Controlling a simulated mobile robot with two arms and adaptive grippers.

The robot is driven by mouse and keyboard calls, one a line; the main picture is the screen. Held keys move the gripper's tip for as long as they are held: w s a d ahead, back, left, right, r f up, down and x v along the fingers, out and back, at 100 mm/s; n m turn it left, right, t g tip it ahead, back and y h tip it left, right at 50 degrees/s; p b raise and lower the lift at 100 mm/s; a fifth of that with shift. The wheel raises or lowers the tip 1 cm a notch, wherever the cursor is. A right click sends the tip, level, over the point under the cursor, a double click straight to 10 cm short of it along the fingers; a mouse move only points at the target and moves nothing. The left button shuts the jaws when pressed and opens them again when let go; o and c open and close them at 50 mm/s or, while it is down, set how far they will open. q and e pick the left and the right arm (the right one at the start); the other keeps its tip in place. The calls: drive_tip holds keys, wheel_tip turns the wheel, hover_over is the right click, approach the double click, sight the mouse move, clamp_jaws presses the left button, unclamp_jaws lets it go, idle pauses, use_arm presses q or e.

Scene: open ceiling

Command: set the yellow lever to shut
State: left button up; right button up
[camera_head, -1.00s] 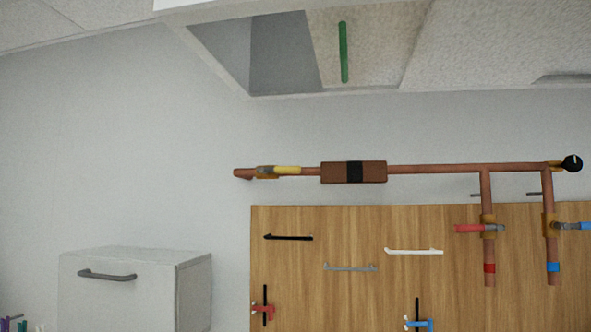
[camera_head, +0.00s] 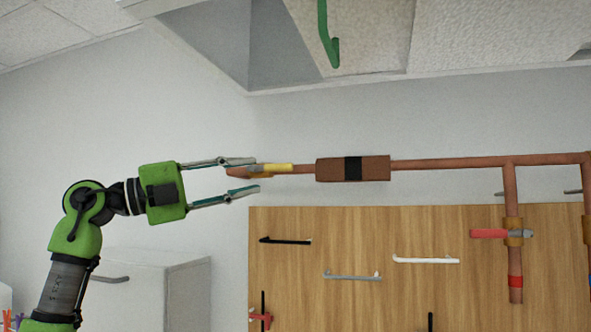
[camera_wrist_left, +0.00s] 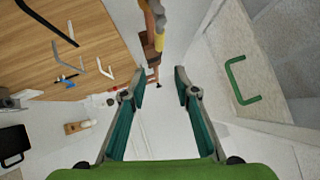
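The yellow lever (camera_head: 279,168) sits near the left end of the copper pipe (camera_head: 447,164) on the wall. Its handle points right, lined up along the pipe. It also shows at the top of the left wrist view (camera_wrist_left: 161,43). My left gripper (camera_head: 255,175) is open and empty. In the head view its fingers overlap the pipe's left end, one above and one below. In the left wrist view the fingers (camera_wrist_left: 160,87) are apart and the lever shows beyond them, toward the top. No contact can be made out. My right gripper is not in view.
A brown block with a black band (camera_head: 353,168) sits on the pipe right of the lever. A red lever (camera_head: 489,234) is on a branch pipe. Below is a wooden board (camera_head: 350,300) with several handles. A green handle (camera_head: 327,35) hangs above.

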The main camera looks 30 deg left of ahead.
sight(276, 167)
use_arm(q)
drive_tip(key=s+a+n+y, duration=0.2)
drive_tip(key=s+a, duration=0.1)
drive_tip(key=a, duration=0.1)
drive_tip(key=shift+t, duration=0.3)
drive_tip(key=p+x, duration=0.1)
drive_tip(key=x, duration=0.3)
drive_tip(key=p+x, duration=0.2)
drive_tip(key=x, duration=0.2)
drive_tip(key=p+x, duration=0.1)
drive_tip(key=x, duration=0.4)
drive_tip(key=shift+w+a+r, duration=0.15)
drive_tip(key=shift+w+r, duration=0.05)
drive_tip(key=shift+r, duration=0.2)
drive_tip(key=shift+w, duration=0.35)
clamp_jaws()
